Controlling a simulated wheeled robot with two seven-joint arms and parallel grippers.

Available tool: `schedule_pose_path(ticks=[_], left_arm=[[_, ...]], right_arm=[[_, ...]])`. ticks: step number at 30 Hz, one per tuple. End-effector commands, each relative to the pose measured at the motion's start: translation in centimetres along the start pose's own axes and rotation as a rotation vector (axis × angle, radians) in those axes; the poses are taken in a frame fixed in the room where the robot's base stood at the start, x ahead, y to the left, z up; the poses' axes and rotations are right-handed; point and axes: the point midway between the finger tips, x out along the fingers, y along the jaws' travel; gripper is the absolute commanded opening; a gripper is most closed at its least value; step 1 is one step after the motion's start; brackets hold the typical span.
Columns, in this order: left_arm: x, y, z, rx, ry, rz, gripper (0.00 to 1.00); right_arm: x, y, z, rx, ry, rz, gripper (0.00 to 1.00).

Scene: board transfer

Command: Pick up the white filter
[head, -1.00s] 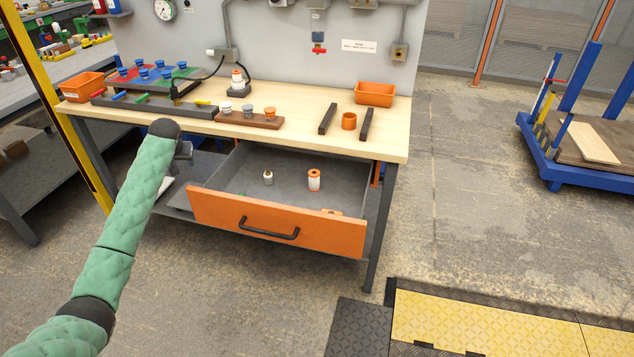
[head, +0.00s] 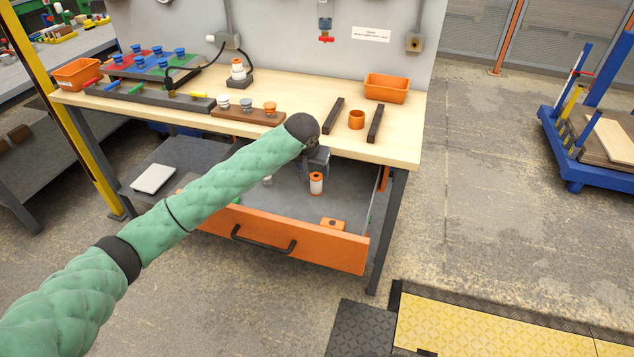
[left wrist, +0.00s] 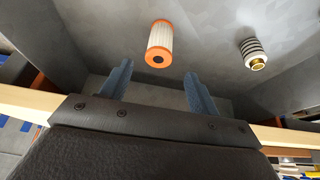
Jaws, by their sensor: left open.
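The white filter (head: 316,183) has orange ends and stands in the open orange-fronted drawer (head: 300,244) under the workbench. In the left wrist view the filter (left wrist: 159,43) lies ahead of my left gripper, between the lines of its two fingers and beyond their tips. My left gripper (left wrist: 157,80) is open and empty, its blue-grey fingers apart. In the head view my left gripper (head: 314,168) hangs over the drawer just behind the filter, its fingers partly hidden. My right gripper is not in view.
A metal fitting with a ribbed body (left wrist: 254,54) is in the drawer, mostly hidden by my arm in the head view. An orange piece (head: 333,224) lies near the drawer front. The bench top (head: 390,148) overhangs the drawer's back.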

Motion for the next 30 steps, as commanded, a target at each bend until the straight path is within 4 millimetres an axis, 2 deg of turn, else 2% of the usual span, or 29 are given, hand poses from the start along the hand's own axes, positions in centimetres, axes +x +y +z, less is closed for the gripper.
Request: schedule_pose_path(ticks=[5,15,24,26,30], left_arm=[[1.4,0.0,0.0,-0.001,0.000,-0.001,0.61],[5.6,0.2,0.3,-0.001,0.001,-0.002,0.61],[6.0,0.3,0.3,-0.001,0.002,-0.001,0.61],[6.0,0.3,0.3,0.000,0.002,-0.001,0.51],[6.0,0.3,0.3,0.000,0.002,-0.001,0.24]], right_arm=[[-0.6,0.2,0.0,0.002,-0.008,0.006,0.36],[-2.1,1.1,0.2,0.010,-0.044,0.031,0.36],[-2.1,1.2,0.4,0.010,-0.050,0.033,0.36],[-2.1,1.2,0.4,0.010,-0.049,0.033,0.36],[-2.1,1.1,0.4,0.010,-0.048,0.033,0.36]])
